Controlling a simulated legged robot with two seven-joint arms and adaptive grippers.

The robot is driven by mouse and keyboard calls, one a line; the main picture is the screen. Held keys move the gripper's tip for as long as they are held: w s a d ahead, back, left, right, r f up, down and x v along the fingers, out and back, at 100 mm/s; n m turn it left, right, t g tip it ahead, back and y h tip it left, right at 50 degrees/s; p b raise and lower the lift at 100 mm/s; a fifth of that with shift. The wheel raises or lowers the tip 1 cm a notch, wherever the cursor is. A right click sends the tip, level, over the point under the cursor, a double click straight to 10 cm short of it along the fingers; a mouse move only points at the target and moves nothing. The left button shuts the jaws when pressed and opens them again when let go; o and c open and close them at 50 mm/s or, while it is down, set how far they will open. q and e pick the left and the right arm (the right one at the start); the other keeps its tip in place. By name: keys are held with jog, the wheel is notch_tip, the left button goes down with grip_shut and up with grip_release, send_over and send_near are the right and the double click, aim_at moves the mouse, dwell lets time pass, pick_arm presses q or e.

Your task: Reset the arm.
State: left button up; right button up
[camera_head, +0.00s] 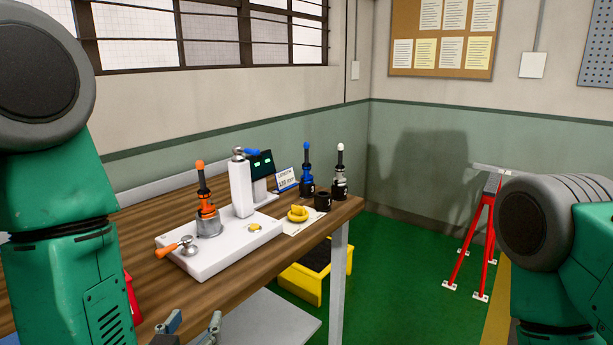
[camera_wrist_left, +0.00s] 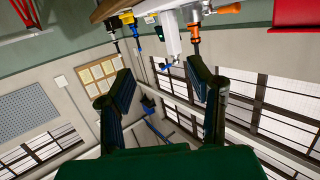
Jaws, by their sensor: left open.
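My left gripper (camera_head: 192,325) shows at the bottom of the head view, in front of the table's near edge; only its two finger tips are in view, apart and empty. The left wrist view shows the left gripper (camera_wrist_left: 165,98) with its fingers spread and nothing between them. That view is turned over, with the bench things at its top. My left arm fills the left side of the head view. My right arm stands at the right edge, and its gripper is out of the picture.
A wooden table (camera_head: 130,230) carries a white fixture base (camera_head: 205,262) with an orange-tipped tool (camera_head: 203,190) and a white post (camera_head: 241,190). Blue-tipped (camera_head: 306,165) and white-tipped (camera_head: 340,172) tools stand behind. A yellow bin (camera_head: 300,284) and red stand (camera_head: 478,235) are on the green floor.

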pick_arm(q)
jog(key=s+a+f+g+b, duration=0.1)
jog(key=s+a+f+g, duration=0.15)
jog(key=f, duration=0.45)
jog(key=s+a+f+g+b, duration=0.1)
jog(key=s+a+f+g, duration=0.2)
jog(key=f, duration=0.4)
jog(key=s+a+f+g, duration=0.1)
jog(key=s+f+g, duration=0.2)
jog(key=s+f, duration=0.3)
jog(key=s+a+f+g+b, duration=0.1)
jog(key=s+a+f+g, duration=0.1)
jog(key=s+f, duration=0.3)
jog(key=s+a+f+g+b, duration=0.1)
jog(key=s+a+f+g, duration=0.2)
jog(key=s+f, duration=0.3)
jog(key=shift+s+m+g, duration=0.3)
jog(key=shift+s+g, duration=0.55)
jog(key=shift+s, duration=0.25)
pick_arm(e)
jog(key=shift+s+a+f, duration=0.1)
jog(key=shift+a+f, duration=0.1)
jog(key=shift+f, duration=0.75)
jog(key=shift+a+f, duration=0.15)
jog(key=shift+f, duration=0.8)
pick_arm(q)
jog(key=shift+a, duration=0.4)
pick_arm(e)
jog(key=shift+a+r, duration=0.1)
jog(key=shift+a, duration=0.25)
